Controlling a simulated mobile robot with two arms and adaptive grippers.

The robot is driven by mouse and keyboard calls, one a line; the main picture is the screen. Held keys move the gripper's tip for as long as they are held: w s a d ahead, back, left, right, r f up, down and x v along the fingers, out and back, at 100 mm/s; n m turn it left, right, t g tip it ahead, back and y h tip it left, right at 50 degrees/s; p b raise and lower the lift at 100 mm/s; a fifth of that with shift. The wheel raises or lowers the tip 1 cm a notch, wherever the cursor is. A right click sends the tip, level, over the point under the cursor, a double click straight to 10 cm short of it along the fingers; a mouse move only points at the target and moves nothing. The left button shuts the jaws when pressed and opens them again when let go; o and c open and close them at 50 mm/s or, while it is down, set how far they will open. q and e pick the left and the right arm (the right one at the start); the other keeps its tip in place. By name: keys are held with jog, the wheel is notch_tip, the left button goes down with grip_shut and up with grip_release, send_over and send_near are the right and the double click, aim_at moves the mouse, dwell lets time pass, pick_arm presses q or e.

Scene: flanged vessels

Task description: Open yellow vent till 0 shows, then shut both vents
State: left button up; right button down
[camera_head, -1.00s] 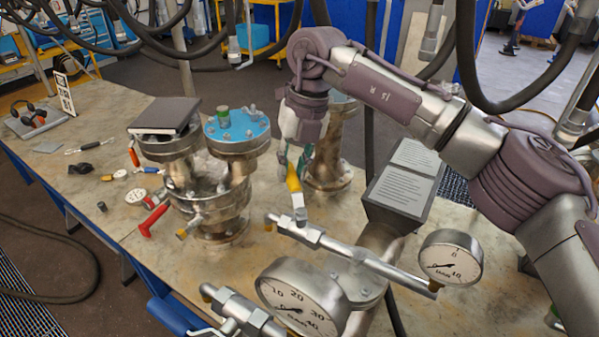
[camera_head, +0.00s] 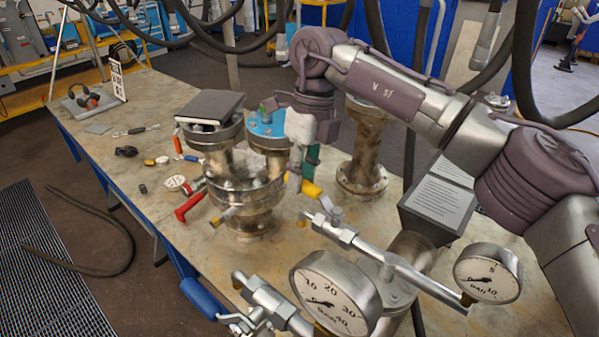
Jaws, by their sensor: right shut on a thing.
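The yellow vent handle (camera_head: 312,189) sits on a silver valve (camera_head: 333,230) on the pipe fitting at centre. My right gripper (camera_head: 305,172) comes down from above and is shut on the handle's end; the fingers partly hide it. A second valve (camera_head: 268,300) with a blue handle (camera_head: 205,299) is at lower left, with no gripper near it. The large gauge (camera_head: 336,300) is marked 10 to 40; its needle points left, exact value unclear. The small gauge (camera_head: 487,274) is marked up to 10 bar; its needle also points left. My left gripper is out of view.
Behind left stands a flanged vessel (camera_head: 240,195) with a red handle (camera_head: 189,207), a dark book (camera_head: 210,106) and a blue flange (camera_head: 266,128). A metal column (camera_head: 363,150) and a grey box with a text plate (camera_head: 437,205) are close by. Small parts lie on the left bench.

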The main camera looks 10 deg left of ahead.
jog(key=shift+s+a, duration=0.1)
dwell(0.5)
jog(key=c, duration=1)
grip_release()
jog(key=shift+r, duration=0.1)
jog(key=r, duration=0.4)
jog(key=w+r, duration=0.1)
jog(key=r, duration=0.2)
jog(key=w+d+r, duration=0.1)
jog(key=r, duration=0.3)
jog(key=shift+r, duration=0.35)
